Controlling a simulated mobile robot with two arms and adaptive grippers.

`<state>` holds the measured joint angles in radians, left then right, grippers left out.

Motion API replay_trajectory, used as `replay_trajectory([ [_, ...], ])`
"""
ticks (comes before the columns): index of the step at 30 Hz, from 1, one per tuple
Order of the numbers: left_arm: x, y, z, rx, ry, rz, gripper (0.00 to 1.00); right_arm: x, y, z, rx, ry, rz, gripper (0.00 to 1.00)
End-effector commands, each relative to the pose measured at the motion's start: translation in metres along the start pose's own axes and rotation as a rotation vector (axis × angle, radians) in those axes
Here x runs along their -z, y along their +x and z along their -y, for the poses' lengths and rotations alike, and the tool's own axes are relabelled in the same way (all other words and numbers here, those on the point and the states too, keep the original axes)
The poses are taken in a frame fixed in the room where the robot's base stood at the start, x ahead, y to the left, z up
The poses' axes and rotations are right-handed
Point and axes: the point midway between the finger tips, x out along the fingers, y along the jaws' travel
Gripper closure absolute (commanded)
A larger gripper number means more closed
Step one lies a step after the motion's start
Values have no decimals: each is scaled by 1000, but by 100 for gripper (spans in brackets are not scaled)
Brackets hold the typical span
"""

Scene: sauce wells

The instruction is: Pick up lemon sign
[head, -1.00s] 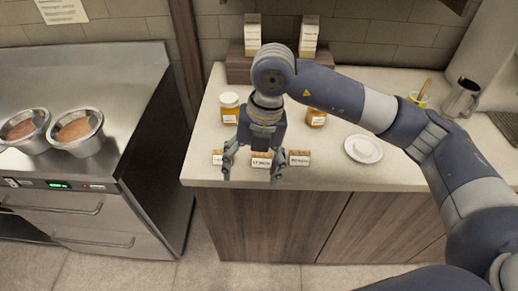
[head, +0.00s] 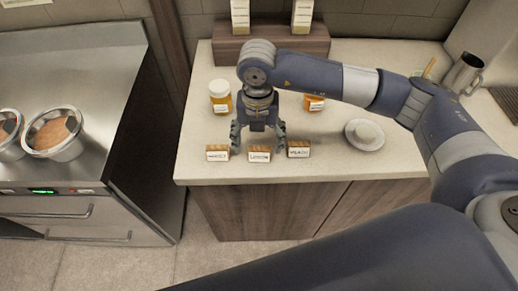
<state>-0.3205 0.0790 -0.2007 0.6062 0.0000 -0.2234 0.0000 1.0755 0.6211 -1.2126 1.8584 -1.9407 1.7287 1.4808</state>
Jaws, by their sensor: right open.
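The lemon sign (head: 259,155) is a small tan block with a white label, upright near the counter's front edge in the head view. A similar sign (head: 217,153) stands to its left and another (head: 298,149) to its right; their labels are too small to read surely. My right gripper (head: 258,146) is open and points down, just behind and above the lemon sign, with one finger to each side. I cannot tell whether it touches any sign. My left gripper is not in view.
A white saucer (head: 364,135) lies to the right. A steel unit with bowls (head: 54,134) stands left of the counter (head: 196,170).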

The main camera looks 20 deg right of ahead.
Motion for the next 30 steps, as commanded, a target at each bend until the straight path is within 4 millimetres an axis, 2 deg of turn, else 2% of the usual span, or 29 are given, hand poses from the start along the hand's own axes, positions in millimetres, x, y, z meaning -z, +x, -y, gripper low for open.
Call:
replay_trajectory([
  [1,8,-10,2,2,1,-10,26,1,5,3,4,2,-5,27],
  [3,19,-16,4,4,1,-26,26,2,15,5,4,0,-4,27],
  [8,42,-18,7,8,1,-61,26,1,34,3,0,0,-2,27],
  [15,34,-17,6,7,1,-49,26,1,38,3,0,-1,-1,27],
  [16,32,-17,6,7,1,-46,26,1,38,3,0,-1,-1,29],
  [21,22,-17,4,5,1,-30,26,1,38,3,0,-1,-1,67],
  [30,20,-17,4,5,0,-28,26,1,38,3,0,-1,-1,67],
])
